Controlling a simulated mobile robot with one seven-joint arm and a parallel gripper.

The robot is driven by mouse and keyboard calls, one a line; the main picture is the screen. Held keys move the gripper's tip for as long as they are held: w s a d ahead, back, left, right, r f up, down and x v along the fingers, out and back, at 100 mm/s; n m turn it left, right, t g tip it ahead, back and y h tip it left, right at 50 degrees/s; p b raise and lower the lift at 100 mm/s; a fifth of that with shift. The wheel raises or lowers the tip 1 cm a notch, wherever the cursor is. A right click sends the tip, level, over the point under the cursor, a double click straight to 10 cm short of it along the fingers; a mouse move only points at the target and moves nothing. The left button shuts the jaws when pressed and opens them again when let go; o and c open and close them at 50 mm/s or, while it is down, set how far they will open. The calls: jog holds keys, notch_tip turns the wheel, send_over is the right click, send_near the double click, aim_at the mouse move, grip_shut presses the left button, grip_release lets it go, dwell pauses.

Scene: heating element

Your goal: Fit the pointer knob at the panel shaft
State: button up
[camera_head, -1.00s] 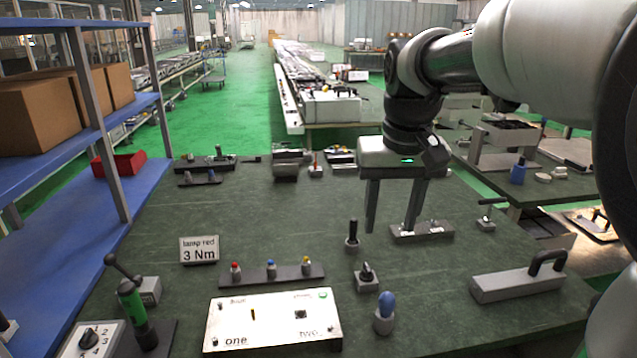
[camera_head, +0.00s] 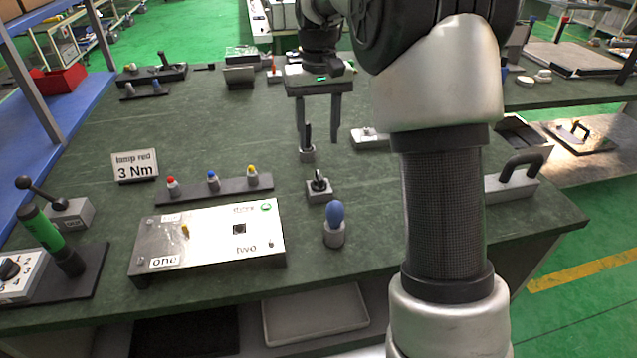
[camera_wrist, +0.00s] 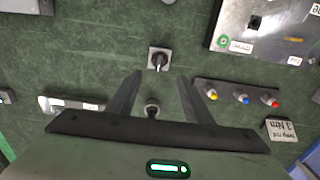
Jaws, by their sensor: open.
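The pointer knob (camera_head: 319,184), small and black, sits on a grey block on the green bench; it also shows in the wrist view (camera_wrist: 158,61). The white panel (camera_head: 207,262) stands left of it, with a thin brass-coloured shaft (camera_head: 185,230) near label "one" and a dark square feature (camera_head: 239,229) near label "two". My gripper (camera_head: 318,148) is open and empty, pointing down behind the knob. In the wrist view my gripper (camera_wrist: 155,76) has its fingers spread, with the knob just beyond the tips.
An upright black-handled tool in a grey holder (camera_head: 307,154) stands close to my fingers. A blue-topped piece (camera_head: 335,224) stands in front of the knob. A rack with red, blue and yellow caps (camera_head: 213,190) lies behind the panel. A handled grey block (camera_head: 513,186) is at right.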

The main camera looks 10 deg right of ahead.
aim_at(319, 175)
notch_tip(319, 175, down, 12)
jog(key=b, duration=0.3)
jog(key=shift+d+f, duration=0.1)
jog(key=shift+f, duration=0.05)
jog(key=c, duration=1.1)
